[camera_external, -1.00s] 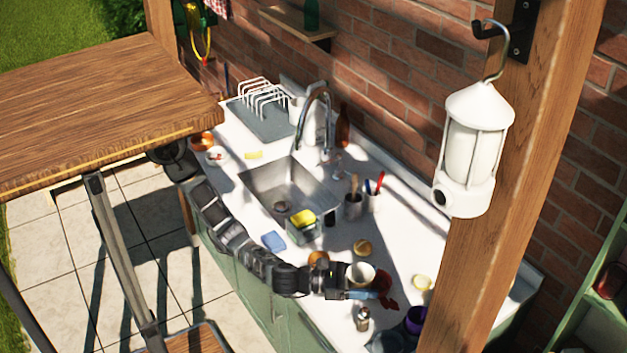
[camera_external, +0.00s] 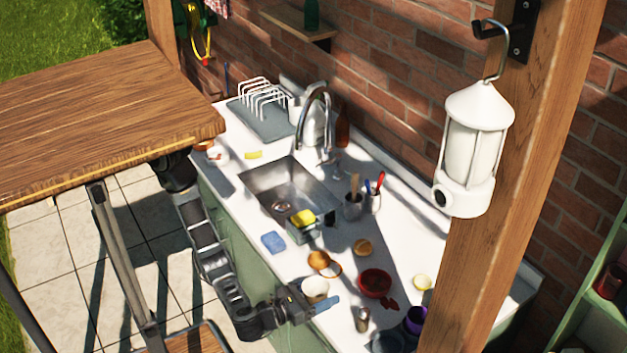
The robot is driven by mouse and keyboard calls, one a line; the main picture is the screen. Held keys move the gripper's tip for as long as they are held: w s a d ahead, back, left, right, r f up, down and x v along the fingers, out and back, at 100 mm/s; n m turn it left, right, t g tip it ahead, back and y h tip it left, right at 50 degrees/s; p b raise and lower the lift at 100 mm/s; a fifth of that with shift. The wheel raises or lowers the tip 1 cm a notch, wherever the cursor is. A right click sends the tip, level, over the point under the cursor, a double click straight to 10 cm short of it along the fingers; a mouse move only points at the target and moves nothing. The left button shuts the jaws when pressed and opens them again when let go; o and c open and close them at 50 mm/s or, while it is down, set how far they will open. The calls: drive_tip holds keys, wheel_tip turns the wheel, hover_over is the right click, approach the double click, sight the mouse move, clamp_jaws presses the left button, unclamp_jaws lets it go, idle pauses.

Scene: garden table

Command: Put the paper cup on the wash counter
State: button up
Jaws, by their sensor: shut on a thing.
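The paper cup (camera_external: 315,287), white and open at the top, shows near the front edge of the white wash counter (camera_external: 345,253). My gripper (camera_external: 318,303) is shut on the cup, with its blue fingertip in front of the cup's lower part. The fingers and arm hide the cup's base, so I cannot tell whether it touches the counter or hangs above it.
A dark red bowl (camera_external: 374,283) stands to the right of the cup. An orange-brown round item (camera_external: 318,260) lies behind it. A metal shaker (camera_external: 362,319) and a purple cup (camera_external: 415,320) stand farther right. The sink (camera_external: 285,185) and blue sponge (camera_external: 273,242) lie to the left.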

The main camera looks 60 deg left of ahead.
drive_tip(key=shift+s+a+f+y, duration=0.2)
drive_tip(key=shift+s+a+y, duration=0.15)
drive_tip(key=shift+s+y, duration=0.15)
drive_tip(key=shift+n, duration=0.3)
drive_tip(key=w+a+f, duration=0.1)
drive_tip(key=w+f, duration=0.1)
drive_tip(key=w, duration=0.1)
drive_tip(key=w+a+f, duration=0.2)
drive_tip(key=w, duration=0.2)
drive_tip(key=w+a+f, duration=0.1)
drive_tip(key=w+f, duration=0.2)
drive_tip(key=shift+w+a+p, duration=0.15)
drive_tip(key=shift+a+p, duration=0.2)
drive_tip(key=shift+a, duration=0.05)
drive_tip(key=shift+w+f, duration=0.1)
drive_tip(key=shift+f, duration=1.9)
drive_tip(key=shift+f, duration=0.1)
drive_tip(key=o, duration=1)
drive_tip(key=s+b, duration=0.1)
drive_tip(key=s, duration=1.1)
